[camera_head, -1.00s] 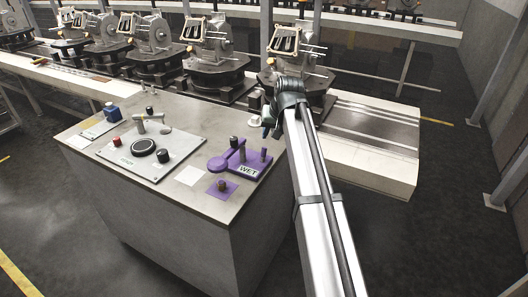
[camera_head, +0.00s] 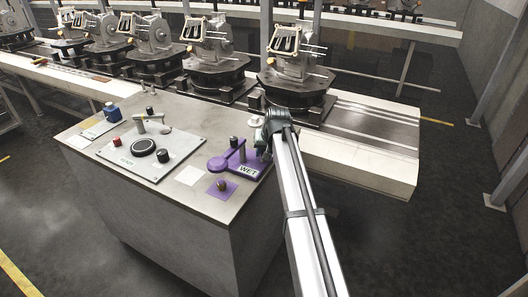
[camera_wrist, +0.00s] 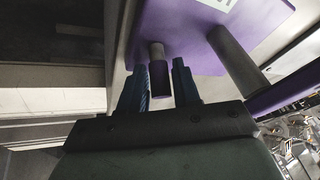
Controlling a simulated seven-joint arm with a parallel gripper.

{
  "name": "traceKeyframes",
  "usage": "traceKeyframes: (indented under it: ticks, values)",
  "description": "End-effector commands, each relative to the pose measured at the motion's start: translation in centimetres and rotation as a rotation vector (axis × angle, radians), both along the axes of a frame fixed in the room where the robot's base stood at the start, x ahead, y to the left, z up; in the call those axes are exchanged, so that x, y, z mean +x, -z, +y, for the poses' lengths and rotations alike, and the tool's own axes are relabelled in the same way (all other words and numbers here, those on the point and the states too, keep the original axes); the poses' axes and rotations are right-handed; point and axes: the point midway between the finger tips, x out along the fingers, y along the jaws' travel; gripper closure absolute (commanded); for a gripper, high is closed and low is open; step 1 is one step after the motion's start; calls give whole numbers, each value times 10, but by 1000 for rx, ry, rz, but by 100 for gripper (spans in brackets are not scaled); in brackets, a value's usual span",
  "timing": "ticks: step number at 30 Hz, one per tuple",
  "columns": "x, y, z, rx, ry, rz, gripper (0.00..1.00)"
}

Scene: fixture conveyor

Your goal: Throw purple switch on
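The purple switch fixture (camera_head: 221,166), with a white "WET" label, sits on the right end of the console top. It carries grey upright posts, one of them with a dark knob. My gripper (camera_head: 261,147) is at its right edge in the head view and hides part of it. In the wrist view, the purple base (camera_wrist: 185,28) shows above my open gripper (camera_wrist: 157,82). A short grey post with a dark purple tip (camera_wrist: 159,77) stands between the two blue fingers, with visible gaps on both sides. A longer grey post (camera_wrist: 235,58) stands to the right, outside the fingers.
A small purple plate with a round knob (camera_head: 222,186) lies in front of the fixture. The conveyor (camera_head: 365,135) with heavy grey machine fixtures runs behind the console.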

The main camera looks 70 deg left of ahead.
Motion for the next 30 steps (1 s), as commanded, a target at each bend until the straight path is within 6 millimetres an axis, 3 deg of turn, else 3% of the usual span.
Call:
traceKeyframes:
  ticks: [7, 17, 30]
  values:
    - [0, 0, 0, 0, 0, 0, 68]
    - [0, 0, 0, 0, 0, 0, 100]
    - [-1, 1, -3, 16, 0, -18, 100]
